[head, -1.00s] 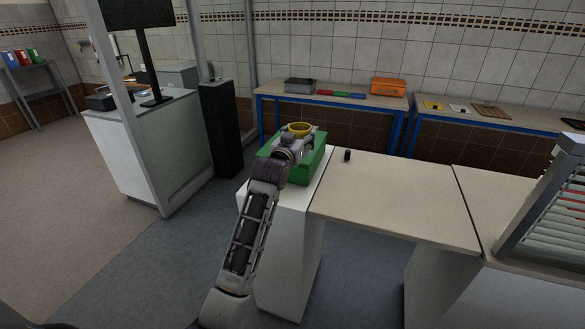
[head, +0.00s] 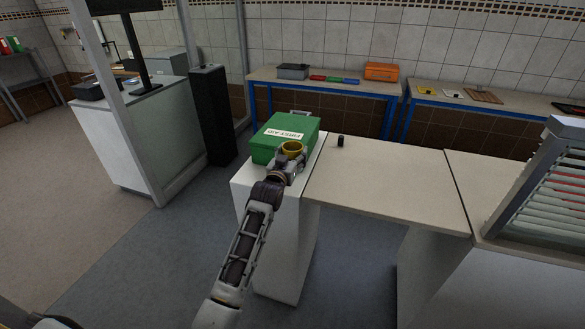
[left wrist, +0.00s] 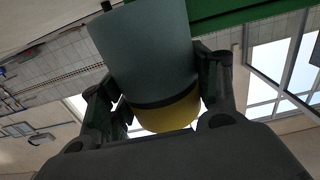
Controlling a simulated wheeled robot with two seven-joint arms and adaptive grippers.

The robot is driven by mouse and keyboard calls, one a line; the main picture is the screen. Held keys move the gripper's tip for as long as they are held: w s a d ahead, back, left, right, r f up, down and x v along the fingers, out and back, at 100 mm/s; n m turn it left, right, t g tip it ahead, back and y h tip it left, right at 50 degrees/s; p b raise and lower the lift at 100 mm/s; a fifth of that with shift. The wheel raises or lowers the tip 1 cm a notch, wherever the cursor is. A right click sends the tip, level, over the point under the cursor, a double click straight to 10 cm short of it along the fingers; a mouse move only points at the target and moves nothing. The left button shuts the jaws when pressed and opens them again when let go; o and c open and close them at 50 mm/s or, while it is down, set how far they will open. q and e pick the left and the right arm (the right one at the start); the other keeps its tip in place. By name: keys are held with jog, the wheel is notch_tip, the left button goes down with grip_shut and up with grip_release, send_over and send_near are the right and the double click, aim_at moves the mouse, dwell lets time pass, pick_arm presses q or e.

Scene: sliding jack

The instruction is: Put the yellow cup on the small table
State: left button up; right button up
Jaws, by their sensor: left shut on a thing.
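In the left wrist view the fingers (left wrist: 165,100) are closed on both sides of the cup, whose wall looks grey-green (left wrist: 145,50) with a dark band and a yellow part (left wrist: 168,112). The cup is just in front of the green first aid case (head: 272,150). The white table top (head: 375,185) lies to its right, joined to a white stand (head: 275,235). I cannot tell whether the cup touches anything below. My right gripper is not in view.
A small black object (head: 340,141) stands at the table top's back left. A slatted rack (head: 545,195) stands at the right. Blue-legged benches (head: 330,86) run along the wall. Most of the white table top is clear.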

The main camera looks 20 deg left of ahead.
pick_arm(q)
jog(key=shift+f, duration=0.9)
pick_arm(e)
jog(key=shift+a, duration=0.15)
pick_arm(q)
jog(key=shift+f, duration=0.25)
notch_tip(320, 180, down, 3)
jog(key=shift+r, duration=0.2)
jog(key=shift+f, duration=0.35)
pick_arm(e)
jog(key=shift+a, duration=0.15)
pick_arm(q)
jog(key=shift+f, duration=0.2)
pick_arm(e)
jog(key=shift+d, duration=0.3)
pick_arm(q)
jog(key=o, duration=1.3)
jog(key=shift+c, duration=0.2)
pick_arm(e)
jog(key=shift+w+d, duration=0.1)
